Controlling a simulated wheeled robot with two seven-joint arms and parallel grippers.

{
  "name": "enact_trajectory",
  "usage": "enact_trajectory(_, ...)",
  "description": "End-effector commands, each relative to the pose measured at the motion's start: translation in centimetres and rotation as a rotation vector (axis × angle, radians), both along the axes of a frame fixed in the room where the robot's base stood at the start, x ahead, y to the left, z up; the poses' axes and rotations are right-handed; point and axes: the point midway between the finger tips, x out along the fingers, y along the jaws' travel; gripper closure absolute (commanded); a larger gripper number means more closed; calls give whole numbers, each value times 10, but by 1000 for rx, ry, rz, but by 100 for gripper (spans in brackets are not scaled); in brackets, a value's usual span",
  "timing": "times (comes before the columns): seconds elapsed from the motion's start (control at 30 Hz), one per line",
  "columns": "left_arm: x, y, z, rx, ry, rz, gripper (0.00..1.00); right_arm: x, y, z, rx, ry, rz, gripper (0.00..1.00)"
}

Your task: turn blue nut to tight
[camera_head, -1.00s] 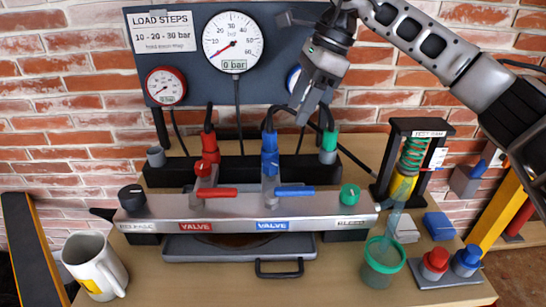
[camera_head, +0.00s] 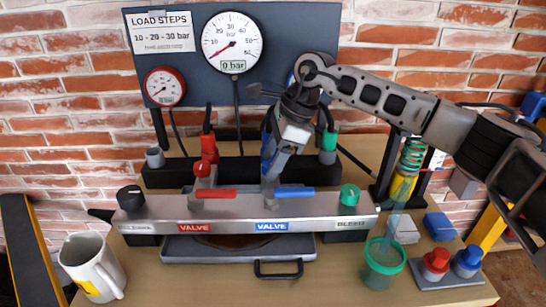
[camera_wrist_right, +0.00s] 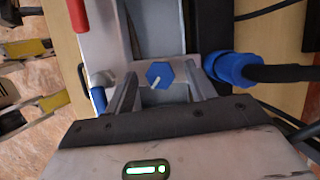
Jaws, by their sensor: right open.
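The blue nut (camera_wrist_right: 160,75) is a hexagon with a pale mark on its face, seen in the right wrist view between the two fingers. My right gripper (camera_wrist_right: 161,90) is open, one finger on each side of the nut; I cannot tell whether they touch it. In the head view my right gripper (camera_head: 271,175) reaches down behind the blue valve handle (camera_head: 294,192) and hides the nut. A blue hose fitting (camera_wrist_right: 232,68) lies just right of the fingers in the wrist view. My left gripper is not in view.
The gauge panel (camera_head: 273,60) stands behind. A green cup (camera_head: 382,266), a mug (camera_head: 93,268) and red and blue knobs (camera_head: 436,262) surround the manifold.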

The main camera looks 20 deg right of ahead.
Motion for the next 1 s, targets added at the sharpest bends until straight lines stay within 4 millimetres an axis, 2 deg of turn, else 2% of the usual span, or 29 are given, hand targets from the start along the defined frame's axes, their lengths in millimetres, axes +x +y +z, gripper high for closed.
enact_trajectory(0.03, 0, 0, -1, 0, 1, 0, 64, 0, 0, 0, 0, 0, 0, 45)
enact_trajectory(0.07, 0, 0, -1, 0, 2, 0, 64, 0, 0, 0, 0, 0, 0, 51)
enact_trajectory(0.2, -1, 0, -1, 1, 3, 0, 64, 0, 0, 0, 0, 0, 0, 90)
enact_trajectory(0.63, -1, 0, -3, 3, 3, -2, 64, -1, 0, 1, 1, 0, -64, 90)
enact_trajectory(1.0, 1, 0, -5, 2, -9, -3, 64, -2, 1, 0, 2, -3, -343, 90)
